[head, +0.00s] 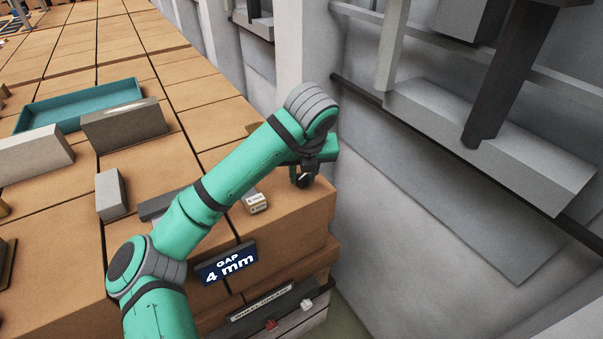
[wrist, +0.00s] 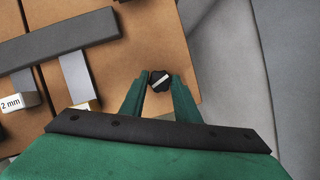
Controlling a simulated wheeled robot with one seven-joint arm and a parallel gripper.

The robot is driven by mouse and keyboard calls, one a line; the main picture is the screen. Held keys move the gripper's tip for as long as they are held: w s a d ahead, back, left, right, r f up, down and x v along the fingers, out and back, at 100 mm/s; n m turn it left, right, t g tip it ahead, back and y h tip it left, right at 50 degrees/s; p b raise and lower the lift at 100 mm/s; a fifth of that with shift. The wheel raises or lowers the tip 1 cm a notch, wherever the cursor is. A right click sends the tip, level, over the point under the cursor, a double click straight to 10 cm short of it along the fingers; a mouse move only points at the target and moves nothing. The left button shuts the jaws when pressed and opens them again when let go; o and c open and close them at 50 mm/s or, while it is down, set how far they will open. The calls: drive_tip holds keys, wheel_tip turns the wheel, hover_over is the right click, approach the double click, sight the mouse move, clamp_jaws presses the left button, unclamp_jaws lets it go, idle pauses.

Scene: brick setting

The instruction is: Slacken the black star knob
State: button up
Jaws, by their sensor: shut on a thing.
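The black star knob (wrist: 160,80) has a white line across its top. It shows in the wrist view between the two green fingertips, near the right edge of the brick-coloured block top. My gripper (wrist: 159,84) is shut on the knob, with one finger on each side. In the head view my gripper (head: 303,179) points down at the right end of the block top, and the knob there is mostly hidden by it.
A grey bar (wrist: 60,48) and a small block marked 2 mm (wrist: 17,101) lie left of the knob. A teal tray (head: 78,104) lies further back. A grey wall (head: 385,220) rises at right.

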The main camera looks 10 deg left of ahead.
drive_tip(key=n+y, duration=0.1)
drive_tip(key=n, duration=0.1)
drive_tip(key=n+g, duration=0.1)
drive_tip(key=n, duration=0.2)
drive_tip(key=shift+w+r+y, duration=0.1)
drive_tip(key=shift+w+y, duration=0.1)
drive_tip(key=shift+y, duration=0.2)
drive_tip(key=shift+d+n+g+y, duration=0.2)
drive_tip(key=shift+n+g+y, duration=0.15)
drive_tip(key=shift+n, duration=1.05)
drive_tip(key=shift+g, duration=0.25)
drive_tip(key=o, duration=0.9)
drive_tip(key=shift+o, duration=0.7)
drive_tip(key=shift+w, duration=0.1)
